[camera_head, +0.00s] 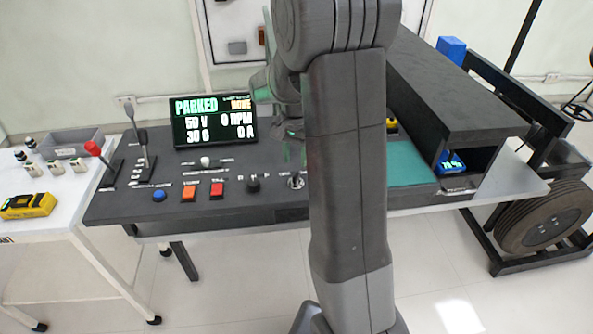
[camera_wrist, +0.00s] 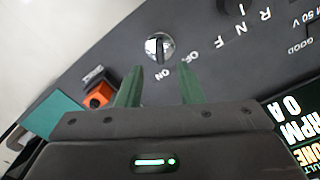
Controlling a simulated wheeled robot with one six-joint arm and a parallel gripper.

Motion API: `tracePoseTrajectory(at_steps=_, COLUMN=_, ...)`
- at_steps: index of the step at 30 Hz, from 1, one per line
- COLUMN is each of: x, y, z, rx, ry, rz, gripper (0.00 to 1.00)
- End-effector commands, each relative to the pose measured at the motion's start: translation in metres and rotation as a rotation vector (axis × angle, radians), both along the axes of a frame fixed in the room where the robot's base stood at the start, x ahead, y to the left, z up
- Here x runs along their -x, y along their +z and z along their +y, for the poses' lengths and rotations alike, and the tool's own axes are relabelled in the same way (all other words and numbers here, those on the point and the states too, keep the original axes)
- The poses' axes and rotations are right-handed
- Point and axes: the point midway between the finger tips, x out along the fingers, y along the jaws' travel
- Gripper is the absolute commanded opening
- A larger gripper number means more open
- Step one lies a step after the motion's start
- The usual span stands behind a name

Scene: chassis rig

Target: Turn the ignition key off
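The ignition key switch (camera_wrist: 160,47) is a round silver lock with a dark key bar, just beyond my fingertips in the wrist view. The bar runs roughly up and down in that picture, in line with the "ON" label below it. The "OFF" label lies to the lower right. The switch also shows in the head view (camera_head: 296,181) on the black console, just left of my arm. My gripper (camera_wrist: 158,82) is open, with its two green fingers apart and nothing between them. In the head view the gripper (camera_head: 292,152) hangs above the console behind the switch, partly hidden by my arm.
A display (camera_head: 214,121) reading "PARKED" stands at the console's back. A black knob (camera_head: 253,185), a red button (camera_head: 217,190), an orange button (camera_head: 188,193) and a blue button (camera_head: 159,196) sit left of the switch. An orange-and-black control (camera_wrist: 97,97) is nearby in the wrist view.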

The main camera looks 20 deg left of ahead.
Motion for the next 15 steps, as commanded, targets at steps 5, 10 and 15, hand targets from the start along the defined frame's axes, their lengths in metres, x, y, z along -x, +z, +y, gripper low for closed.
tracePoseTrajectory(at_steps=5, x=0.001, y=-0.033, z=-0.001, rx=0.002, ry=0.0, rz=0.003, gripper=0.34)
tracePoseTrajectory(at_steps=10, x=0.0, y=-0.051, z=-0.001, rx=0.001, ry=0.0, rz=0.001, gripper=0.34)
tracePoseTrajectory(at_steps=15, x=0.0, y=-0.057, z=0.0, rx=0.0, ry=0.0, rz=0.0, gripper=0.34)
